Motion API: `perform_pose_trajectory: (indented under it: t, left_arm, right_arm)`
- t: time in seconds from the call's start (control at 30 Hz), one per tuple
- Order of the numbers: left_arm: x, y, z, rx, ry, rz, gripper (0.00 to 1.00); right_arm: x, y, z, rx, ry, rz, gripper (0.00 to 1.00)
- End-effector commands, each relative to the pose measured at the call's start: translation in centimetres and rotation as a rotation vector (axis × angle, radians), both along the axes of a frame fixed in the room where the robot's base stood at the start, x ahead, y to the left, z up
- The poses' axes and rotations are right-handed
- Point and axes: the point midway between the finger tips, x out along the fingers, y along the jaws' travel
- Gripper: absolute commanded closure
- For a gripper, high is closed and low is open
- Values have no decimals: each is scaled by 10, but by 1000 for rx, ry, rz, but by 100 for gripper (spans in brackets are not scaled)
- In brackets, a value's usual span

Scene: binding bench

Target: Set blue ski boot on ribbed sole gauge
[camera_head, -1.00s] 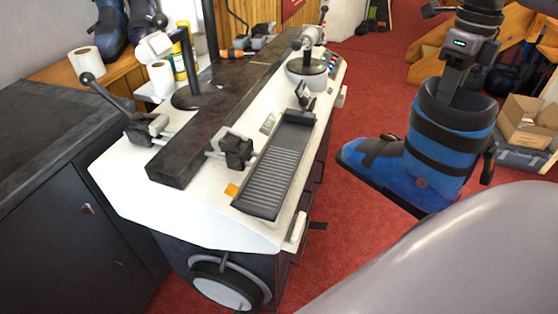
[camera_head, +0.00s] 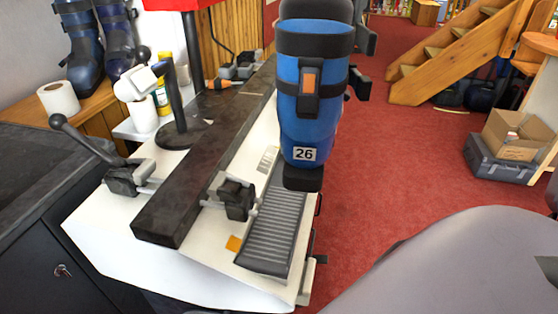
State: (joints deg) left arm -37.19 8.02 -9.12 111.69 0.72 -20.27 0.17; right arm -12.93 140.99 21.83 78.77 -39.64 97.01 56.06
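The blue ski boot (camera_head: 302,128) is upright over the far part of the ribbed sole gauge (camera_head: 269,231). Its back faces me, with a black strap, an orange patch and a label reading 26; its toe is hidden behind it. The dark heel overlaps the gauge in the picture, and I cannot tell whether it touches. The near ribs are bare. My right gripper is mostly hidden by the boot; dark parts show past the cuff's right edge. The fingertips are not visible, but the boot appears held. My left gripper is not in view.
A dark bar (camera_head: 178,208) runs along the white bench left of the gauge, with a black clamp (camera_head: 233,197) between. A lever clamp (camera_head: 125,177), a paper roll (camera_head: 58,99) and other boots (camera_head: 84,62) are at left. Red carpet (camera_head: 385,165) lies open to the right.

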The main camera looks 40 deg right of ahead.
Motion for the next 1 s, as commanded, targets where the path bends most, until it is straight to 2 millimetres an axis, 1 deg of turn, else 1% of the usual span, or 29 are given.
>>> perform_pose_trajectory:
  t: [0.03,0.1,0.2,0.3,0.43,0.53,0.67,1.0]
  left_arm:
    - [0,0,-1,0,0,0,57]
    - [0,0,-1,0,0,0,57]
    - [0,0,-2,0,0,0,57]
    - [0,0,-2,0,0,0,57]
    - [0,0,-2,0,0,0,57]
    - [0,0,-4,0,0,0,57]
    - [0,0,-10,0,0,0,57]
    - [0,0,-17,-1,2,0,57]
  right_arm:
    - [4,10,3,-2,-6,-19,100]
    - [7,21,5,0,-7,-43,100]
    - [11,31,6,1,-7,-68,100]
    - [12,37,7,3,-8,-81,100]
    - [13,39,6,3,-8,-88,100]
    - [13,39,-2,4,-7,-87,100]
    - [12,39,-26,4,-5,-85,100]
    - [12,39,-102,4,-5,-85,100]
